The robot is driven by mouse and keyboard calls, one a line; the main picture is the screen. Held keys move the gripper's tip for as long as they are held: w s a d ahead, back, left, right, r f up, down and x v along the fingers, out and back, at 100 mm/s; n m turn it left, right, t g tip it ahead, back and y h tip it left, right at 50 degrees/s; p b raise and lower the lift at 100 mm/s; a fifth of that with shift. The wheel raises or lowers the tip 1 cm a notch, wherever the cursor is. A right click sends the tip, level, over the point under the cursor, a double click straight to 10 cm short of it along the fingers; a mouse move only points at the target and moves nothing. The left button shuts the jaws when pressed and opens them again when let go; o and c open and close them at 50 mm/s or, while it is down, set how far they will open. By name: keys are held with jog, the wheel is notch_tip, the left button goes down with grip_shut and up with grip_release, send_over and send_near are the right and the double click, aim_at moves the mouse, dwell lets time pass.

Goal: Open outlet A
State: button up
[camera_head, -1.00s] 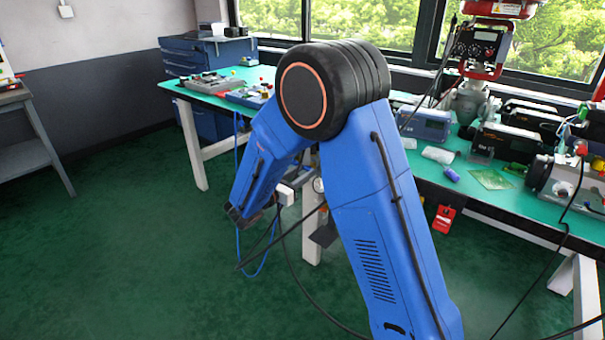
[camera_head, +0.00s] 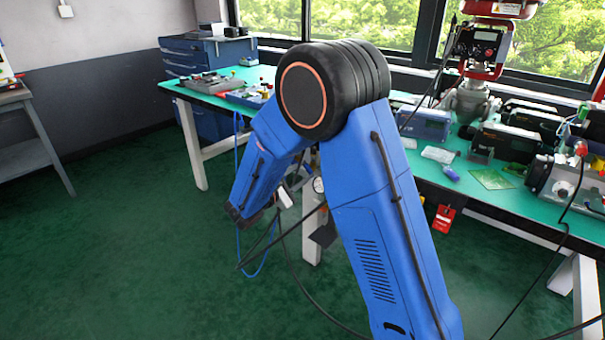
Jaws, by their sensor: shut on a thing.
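My gripper (camera_head: 296,181) is at the end of my blue arm, small in the head view, by the front of the bench's left part. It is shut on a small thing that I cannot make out. A pale block (camera_head: 284,197) shows tilted beside it. A small round gauge (camera_head: 318,185) shows just right of my gripper, partly behind my arm. Outlet A and its valve cannot be told apart here; my arm covers most of that area.
A green-topped bench (camera_head: 205,99) runs along the windows. It carries a grey tray of parts (camera_head: 215,82), a blue-grey box (camera_head: 425,124) and a red-framed device (camera_head: 478,48). A red tag (camera_head: 443,219) hangs from its edge. Cables hang around my wrist. The green floor (camera_head: 120,260) at left is clear.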

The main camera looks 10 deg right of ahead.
jog(key=m, duration=0.4)
jog(key=shift+m, duration=0.3)
jog(key=m, duration=0.4)
jog(key=shift+s+f+m, duration=0.1)
jog(key=shift+m, duration=0.2)
jog(key=o, duration=0.8)
jog(key=shift+c, duration=0.2)
jog(key=v, duration=1.7)
jog(key=shift+a, duration=0.15)
jog(key=shift+s, duration=0.1)
